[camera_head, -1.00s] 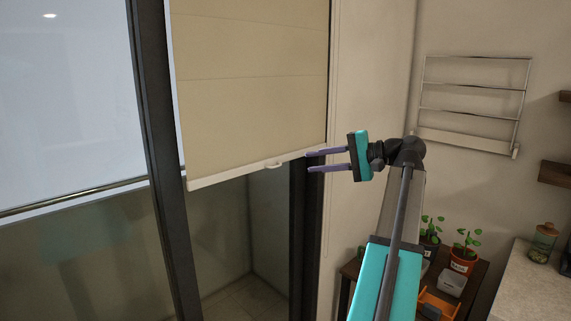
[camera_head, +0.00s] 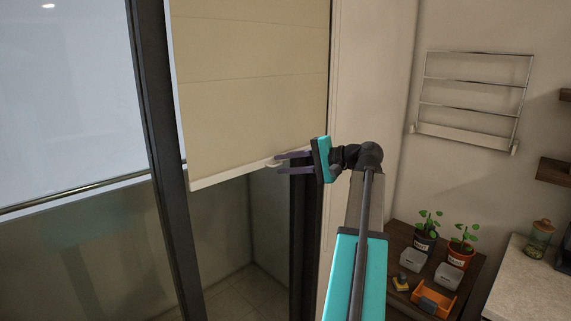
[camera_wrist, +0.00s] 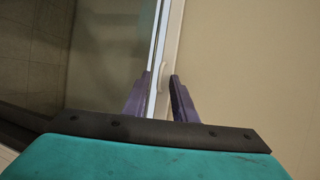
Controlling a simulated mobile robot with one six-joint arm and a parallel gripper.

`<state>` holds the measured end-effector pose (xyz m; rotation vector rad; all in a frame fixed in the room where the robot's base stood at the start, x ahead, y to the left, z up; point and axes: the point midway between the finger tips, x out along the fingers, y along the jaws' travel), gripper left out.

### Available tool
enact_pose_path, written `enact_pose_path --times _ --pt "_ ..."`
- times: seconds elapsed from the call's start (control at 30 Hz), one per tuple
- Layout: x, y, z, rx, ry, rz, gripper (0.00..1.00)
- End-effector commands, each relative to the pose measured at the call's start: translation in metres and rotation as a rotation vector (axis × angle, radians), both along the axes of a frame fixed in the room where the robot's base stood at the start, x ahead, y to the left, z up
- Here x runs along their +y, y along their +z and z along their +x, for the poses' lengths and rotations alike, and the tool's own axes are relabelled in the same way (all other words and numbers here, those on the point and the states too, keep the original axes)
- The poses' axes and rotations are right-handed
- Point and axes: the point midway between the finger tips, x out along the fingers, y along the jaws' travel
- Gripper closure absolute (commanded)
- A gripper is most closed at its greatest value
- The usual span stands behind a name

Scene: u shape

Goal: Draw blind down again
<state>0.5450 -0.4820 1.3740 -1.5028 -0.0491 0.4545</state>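The beige blind (camera_head: 255,85) hangs partway down over the glass door, with a white bottom rail (camera_head: 225,177). A small white pull handle (camera_head: 272,163) sits on that rail toward its right end. My gripper (camera_head: 277,163) is at the handle, its purple fingers open and pointing left. In the wrist view the rail and handle (camera_wrist: 161,78) lie between the two parted fingers (camera_wrist: 158,90), with the blind (camera_wrist: 240,60) on the right. I cannot tell whether a finger touches the handle.
Dark door frame posts (camera_head: 165,120) stand left and right of the blind. A wooden table (camera_head: 400,236) with potted plants, grey boxes and an orange tray (camera_head: 434,298) is at lower right. A towel rack (camera_head: 470,95) is on the wall.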

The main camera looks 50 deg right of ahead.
Motion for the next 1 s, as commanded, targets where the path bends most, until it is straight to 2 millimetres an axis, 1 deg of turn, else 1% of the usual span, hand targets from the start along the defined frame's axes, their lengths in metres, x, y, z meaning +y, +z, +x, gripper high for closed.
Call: enact_pose_path --times 0.13,0.17,0.3,1.0 --pt "-0.0003 -0.0002 -0.0003 0.0 0.0 0.0 0.75" --pt "-0.0003 -0.0002 -0.0004 0.0 0.0 0.0 0.77" --pt "-0.0005 -0.0001 -0.0006 0.0 -0.001 0.0 1.0" --pt "-0.0012 0.0001 -0.0014 0.0 -0.002 0.0 1.0"
